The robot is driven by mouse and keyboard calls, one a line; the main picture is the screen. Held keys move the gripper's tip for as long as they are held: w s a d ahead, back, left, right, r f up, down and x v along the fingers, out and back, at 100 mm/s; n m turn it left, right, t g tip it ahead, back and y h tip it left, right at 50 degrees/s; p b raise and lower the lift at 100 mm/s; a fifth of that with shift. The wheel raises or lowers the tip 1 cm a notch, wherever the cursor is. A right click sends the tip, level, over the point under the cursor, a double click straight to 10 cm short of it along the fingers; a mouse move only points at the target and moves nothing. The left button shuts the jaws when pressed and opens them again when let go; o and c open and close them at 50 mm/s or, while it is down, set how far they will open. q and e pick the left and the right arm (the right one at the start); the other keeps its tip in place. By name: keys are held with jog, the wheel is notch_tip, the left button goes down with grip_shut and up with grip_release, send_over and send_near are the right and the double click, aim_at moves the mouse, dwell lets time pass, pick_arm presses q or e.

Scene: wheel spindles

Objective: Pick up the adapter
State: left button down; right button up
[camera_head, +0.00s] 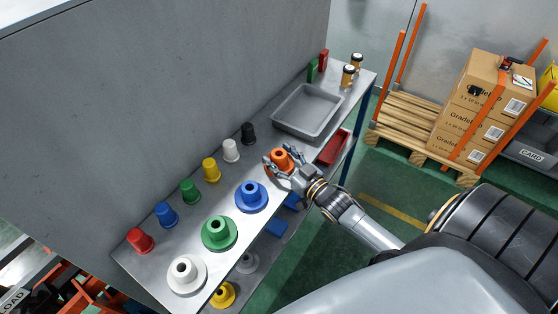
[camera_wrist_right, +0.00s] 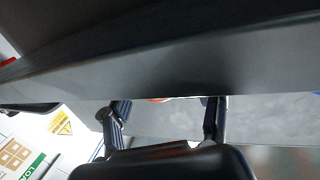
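An orange flanged adapter (camera_head: 282,158) stands on the grey table at its front edge, in the head view. My right gripper (camera_head: 283,160) reaches in from the right with one finger on each side of it. The fingers hide part of its base. In the right wrist view my right gripper's fingers (camera_wrist_right: 165,112) are spread apart, and only a thin orange sliver (camera_wrist_right: 158,99) of the adapter shows between them. A dark grey surface covers the rest of it there. My left gripper is in neither view.
Blue (camera_head: 251,196), green (camera_head: 219,233) and white (camera_head: 186,275) flanged parts line the front of the table (camera_head: 165,240). Several coloured cups stand behind. A grey tray (camera_head: 306,112) lies beyond the gripper. A grey wall rises behind the table.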

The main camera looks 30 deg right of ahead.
jog(key=c, duration=0.7)
jog(key=shift+c, duration=0.8)
jog(key=shift+r, duration=0.1)
